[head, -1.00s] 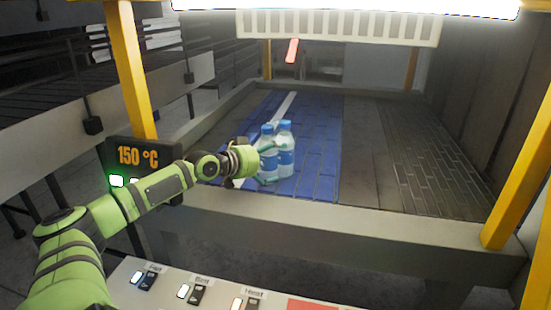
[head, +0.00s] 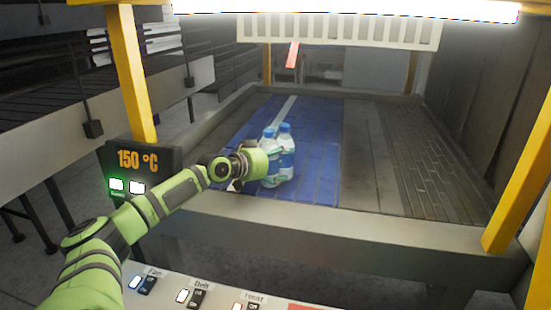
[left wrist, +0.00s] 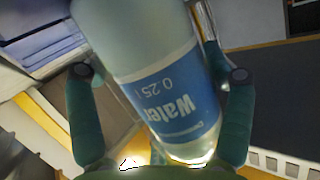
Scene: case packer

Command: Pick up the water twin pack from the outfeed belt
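The water twin pack (head: 284,158) stands upright on the blue outfeed belt (head: 318,160). It is two clear bottles with blue caps and blue labels, side by side. My left gripper (head: 270,160) reaches it from the left, low at the nearer bottle. In the left wrist view one bottle (left wrist: 180,100) with a blue "Water" label fills the space between the two dark green fingers (left wrist: 160,60). The fingers are spread on both sides of it, with a gap showing at the left; contact at the fingertips is unclear. My right gripper is out of view.
A grey frame rail (head: 330,220) runs along the belt's near edge. A yellow post (head: 130,75) and a 150 °C display (head: 140,160) stand left, another yellow post (head: 520,180) right. A switch panel (head: 215,298) is in front. The belt behind the pack is clear.

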